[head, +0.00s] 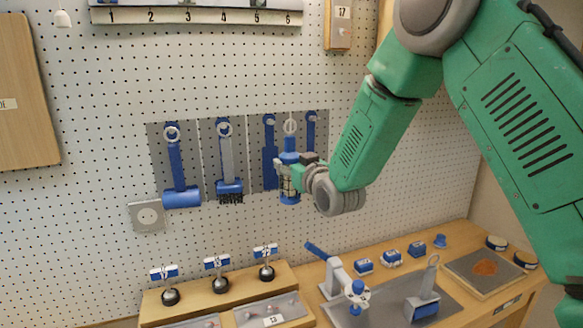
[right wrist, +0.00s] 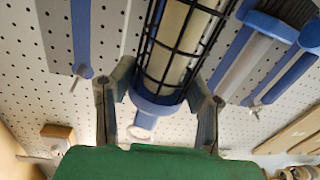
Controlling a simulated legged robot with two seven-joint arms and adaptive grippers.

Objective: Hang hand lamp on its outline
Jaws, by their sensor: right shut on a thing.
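The hand lamp (head: 290,145) has a blue body, a dark wire cage around a pale tube, and a ring at its top end. It is upright in front of the pegboard, and its cage (right wrist: 182,45) fills the middle of the right wrist view. My right gripper (head: 284,178) is shut on it, with a finger on each side. Blue outlines with pegs show on grey panels on both sides of the lamp, one at left (head: 269,150) and one at right (head: 311,125). Whether the lamp touches the board is unclear. My left gripper is out of view.
A blue hammer-like tool (head: 181,197) and a brush (head: 229,188) hang left of the lamp. A numbered rail (head: 200,16) runs above. My right arm covers the right side.

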